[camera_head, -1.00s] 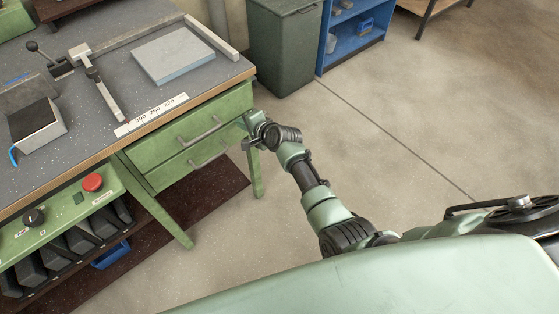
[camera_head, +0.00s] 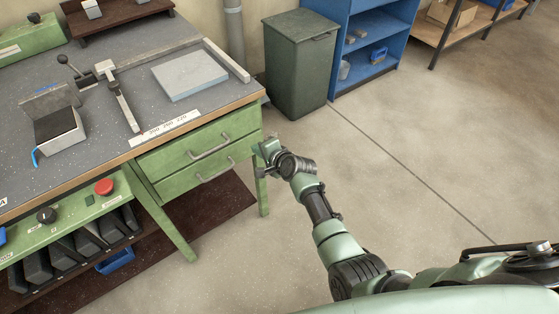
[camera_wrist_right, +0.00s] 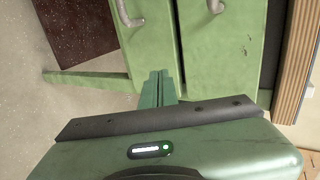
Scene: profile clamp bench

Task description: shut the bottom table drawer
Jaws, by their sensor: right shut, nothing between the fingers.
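The green bottom table drawer (camera_head: 188,184) sits under the top drawer (camera_head: 175,157) at the right end of the bench. Its front looks about level with the top drawer's front; a small gap cannot be ruled out. Each has a grey bar handle. My right gripper (camera_head: 264,152) is just off the drawers' right end, shut and empty. In the right wrist view its closed fingertips (camera_wrist_right: 158,86) point at the bottom drawer front (camera_wrist_right: 148,50), by the seam with the top drawer (camera_wrist_right: 222,60). I cannot tell whether they touch. My left gripper is out of view.
The grey bench top (camera_head: 130,88) carries a clamp fixture, a pale plate (camera_head: 190,75) and a dark-topped block. A green bench leg (camera_head: 172,225) stands left of the drawers. A green bin (camera_head: 300,60) and blue shelf (camera_head: 372,40) stand behind. Floor to the right is clear.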

